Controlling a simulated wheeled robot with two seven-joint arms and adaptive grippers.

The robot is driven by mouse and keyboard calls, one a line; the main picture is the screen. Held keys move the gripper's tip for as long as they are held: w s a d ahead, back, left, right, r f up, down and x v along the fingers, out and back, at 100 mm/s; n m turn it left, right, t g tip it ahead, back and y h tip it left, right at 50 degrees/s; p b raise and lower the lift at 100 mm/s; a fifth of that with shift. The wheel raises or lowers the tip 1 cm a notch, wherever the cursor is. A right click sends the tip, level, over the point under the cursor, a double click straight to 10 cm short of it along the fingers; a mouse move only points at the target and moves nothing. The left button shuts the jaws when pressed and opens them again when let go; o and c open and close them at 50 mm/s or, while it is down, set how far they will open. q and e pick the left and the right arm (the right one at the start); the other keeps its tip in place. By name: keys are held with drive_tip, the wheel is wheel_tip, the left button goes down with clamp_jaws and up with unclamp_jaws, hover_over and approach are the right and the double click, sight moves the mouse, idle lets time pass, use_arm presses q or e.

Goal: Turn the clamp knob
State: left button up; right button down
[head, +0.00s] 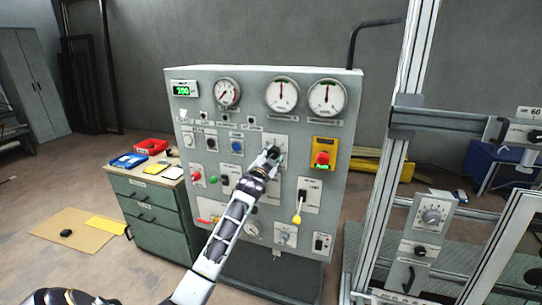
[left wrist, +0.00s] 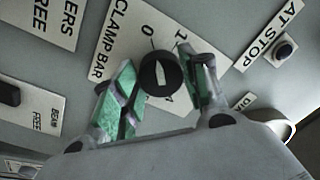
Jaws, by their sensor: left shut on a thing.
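The clamp knob (left wrist: 160,77) is a round black knob with a white pointer mark. It sits on a white plate (left wrist: 122,45) lettered "CLAMP BAR", with the positions 0 and 1 at its upper edge. My left gripper (left wrist: 165,82) has its green-padded fingers on either side of the knob and is shut on it. In the head view my left gripper (head: 269,158) reaches up to the middle of the grey control panel (head: 262,87) and hides most of the knob. The exact pointer setting is hard to read. My right gripper is not in view.
A red emergency button (head: 322,158) on a yellow plate sits right of my gripper. Gauges (head: 282,94) line the panel's top. A green drawer cabinet (head: 150,212) stands left, a metal frame (head: 402,130) right.

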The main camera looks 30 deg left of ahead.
use_arm(q)
drive_tip(key=shift+f+n, duration=0.15)
drive_tip(key=shift+n, duration=0.45)
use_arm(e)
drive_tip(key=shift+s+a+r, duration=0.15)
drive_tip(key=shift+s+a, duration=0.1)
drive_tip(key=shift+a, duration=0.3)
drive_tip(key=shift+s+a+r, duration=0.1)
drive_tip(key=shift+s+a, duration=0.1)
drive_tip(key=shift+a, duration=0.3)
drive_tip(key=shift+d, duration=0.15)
use_arm(q)
drive_tip(key=o, duration=1)
drive_tip(key=shift+o, duration=0.2)
drive_tip(key=v, duration=1.2)
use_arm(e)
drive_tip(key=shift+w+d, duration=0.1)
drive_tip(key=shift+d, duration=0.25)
